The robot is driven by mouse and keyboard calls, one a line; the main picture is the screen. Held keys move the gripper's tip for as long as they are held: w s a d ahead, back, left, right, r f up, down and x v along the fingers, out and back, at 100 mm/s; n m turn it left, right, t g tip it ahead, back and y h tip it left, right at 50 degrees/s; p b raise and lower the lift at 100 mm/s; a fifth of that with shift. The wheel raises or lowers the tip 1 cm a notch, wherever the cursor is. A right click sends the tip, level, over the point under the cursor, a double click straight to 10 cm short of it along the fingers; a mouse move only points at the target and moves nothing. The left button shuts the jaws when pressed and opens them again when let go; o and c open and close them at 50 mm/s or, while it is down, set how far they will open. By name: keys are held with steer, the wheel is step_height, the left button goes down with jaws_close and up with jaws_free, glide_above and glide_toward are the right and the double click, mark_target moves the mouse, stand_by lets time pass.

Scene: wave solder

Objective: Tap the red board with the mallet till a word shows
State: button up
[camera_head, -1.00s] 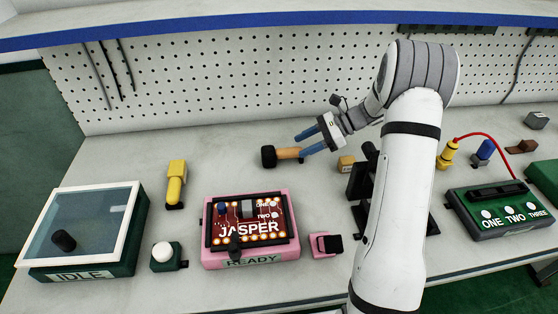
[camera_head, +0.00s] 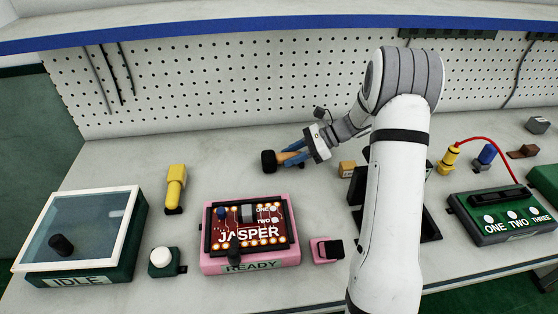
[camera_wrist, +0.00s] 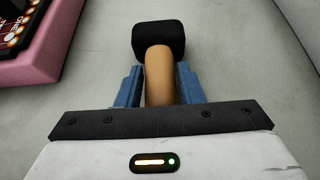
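The mallet has a black head (camera_head: 269,161) and a tan handle (camera_head: 292,155), and lies on the bench behind the red board. My gripper (camera_head: 292,154) is at the mallet, its blue fingers on either side of the handle. In the wrist view my gripper (camera_wrist: 157,85) has the handle (camera_wrist: 160,75) between its fingers, with the black head (camera_wrist: 158,40) just beyond the tips. Whether both fingers press on the handle is not clear. The red board (camera_head: 280,226) reads JASPER and sits in a pink fixture (camera_head: 210,264) labelled READY.
A glass-lidded green box (camera_head: 128,240) labelled IDLE is at left. A white button (camera_head: 161,257), a yellow-handled tool (camera_head: 176,180) and a pink-and-black block (camera_head: 324,250) surround the fixture. A green panel (camera_head: 490,232) marked ONE, TWO, THREE is at right.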

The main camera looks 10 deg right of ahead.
mark_target(292, 153)
jaws_close()
steer(key=shift+r, duration=0.1)
steer(key=shift+r, duration=0.15)
steer(key=shift+r+p, duration=1.75)
steer(key=shift+r, duration=0.05)
